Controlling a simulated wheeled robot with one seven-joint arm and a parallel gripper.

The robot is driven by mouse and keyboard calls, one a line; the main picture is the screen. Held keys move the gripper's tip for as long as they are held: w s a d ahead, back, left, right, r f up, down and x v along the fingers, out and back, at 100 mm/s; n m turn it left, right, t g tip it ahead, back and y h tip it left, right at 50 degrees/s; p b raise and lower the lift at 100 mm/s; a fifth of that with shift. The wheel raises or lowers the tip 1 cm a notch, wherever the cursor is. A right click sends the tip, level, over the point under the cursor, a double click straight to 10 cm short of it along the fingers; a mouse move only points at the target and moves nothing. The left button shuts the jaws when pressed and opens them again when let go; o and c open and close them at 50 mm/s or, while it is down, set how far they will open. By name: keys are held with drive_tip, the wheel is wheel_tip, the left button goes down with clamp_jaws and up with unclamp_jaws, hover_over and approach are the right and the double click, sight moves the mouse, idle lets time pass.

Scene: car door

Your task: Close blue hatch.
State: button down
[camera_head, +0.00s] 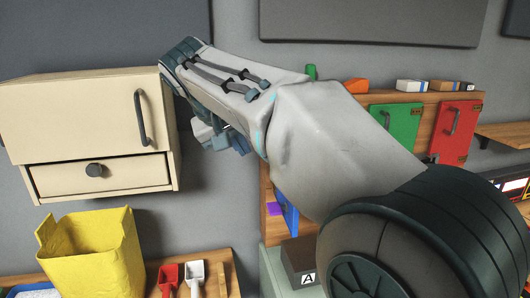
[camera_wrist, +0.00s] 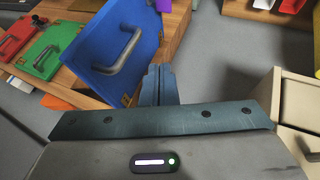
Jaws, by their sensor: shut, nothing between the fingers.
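The blue hatch (camera_wrist: 98,38) with its grey bar handle (camera_wrist: 122,52) stands ajar, swung out from the wooden cabinet (camera_wrist: 183,22) in the wrist view. In the head view only a strip of the blue hatch (camera_head: 290,214) shows below my arm, which hides the rest. My gripper (camera_wrist: 159,75) is shut and empty. In the wrist view its fingers appear just right of the hatch's lower edge and handle; I cannot tell whether they touch it. In the head view my gripper (camera_head: 226,140) is mostly hidden behind my wrist.
A green hatch (camera_head: 397,128) and a red hatch (camera_head: 454,130) are on the same cabinet. A purple object (camera_head: 273,209) shows beside the blue hatch. A cream cabinet (camera_head: 70,120) hangs left, above a yellow bin (camera_head: 95,255). Small blocks stand on the wooden cabinet's top.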

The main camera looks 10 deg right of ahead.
drive_tip(key=w+d+f+p, duration=0.1)
drive_tip(key=w+d+f, duration=0.1)
drive_tip(key=d, duration=0.3)
drive_tip(key=shift+p+x, duration=0.3)
drive_tip(key=shift+x, duration=0.6)
drive_tip(key=shift+s+d+f, duration=0.1)
drive_tip(key=shift+s+f, duration=0.05)
